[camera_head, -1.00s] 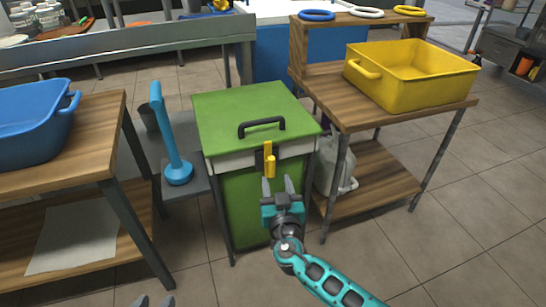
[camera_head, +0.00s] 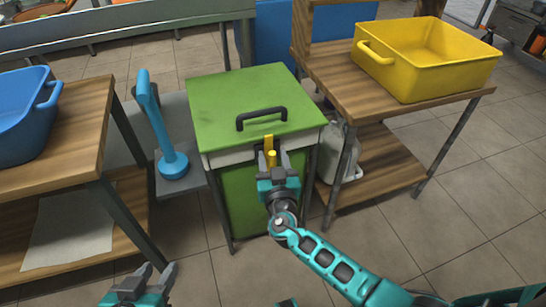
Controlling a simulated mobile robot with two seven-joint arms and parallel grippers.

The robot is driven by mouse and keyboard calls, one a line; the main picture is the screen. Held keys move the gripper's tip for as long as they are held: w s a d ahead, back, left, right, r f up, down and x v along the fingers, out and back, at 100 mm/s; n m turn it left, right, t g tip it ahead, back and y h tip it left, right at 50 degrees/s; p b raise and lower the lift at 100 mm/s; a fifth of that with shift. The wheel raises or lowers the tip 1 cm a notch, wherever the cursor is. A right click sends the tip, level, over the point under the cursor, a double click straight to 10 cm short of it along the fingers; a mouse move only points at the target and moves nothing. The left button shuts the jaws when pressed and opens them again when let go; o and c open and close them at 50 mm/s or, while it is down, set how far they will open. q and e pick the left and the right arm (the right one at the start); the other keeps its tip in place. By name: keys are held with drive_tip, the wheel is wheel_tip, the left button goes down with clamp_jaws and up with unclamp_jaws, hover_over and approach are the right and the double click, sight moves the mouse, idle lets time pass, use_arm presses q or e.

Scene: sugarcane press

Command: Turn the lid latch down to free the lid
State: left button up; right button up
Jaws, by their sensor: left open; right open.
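The yellow lid latch (camera_head: 269,142) sits at the front edge of the green lid (camera_head: 225,95) of the green press box (camera_head: 238,195). Its yellow handle points out toward me. A black handle (camera_head: 262,118) is on top of the lid, which lies closed. My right gripper (camera_head: 273,160) is open at the latch, with one finger on each side of the yellow handle. Whether the fingers touch it I cannot tell. My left gripper (camera_head: 158,271) is open and empty, low at the bottom of the view, away from the box.
A wooden table with a blue tub (camera_head: 25,115) stands on the left. A blue lever-like tool (camera_head: 172,160) stands beside the box. A yellow crate (camera_head: 430,65) rests on a wooden table (camera_head: 335,85) on the right. The tiled floor in front is clear.

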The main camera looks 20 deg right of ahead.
drive_tip(key=c, duration=0.5)
use_arm(q)
drive_tip(key=shift+s+r, duration=0.1)
use_arm(e)
clamp_jaws()
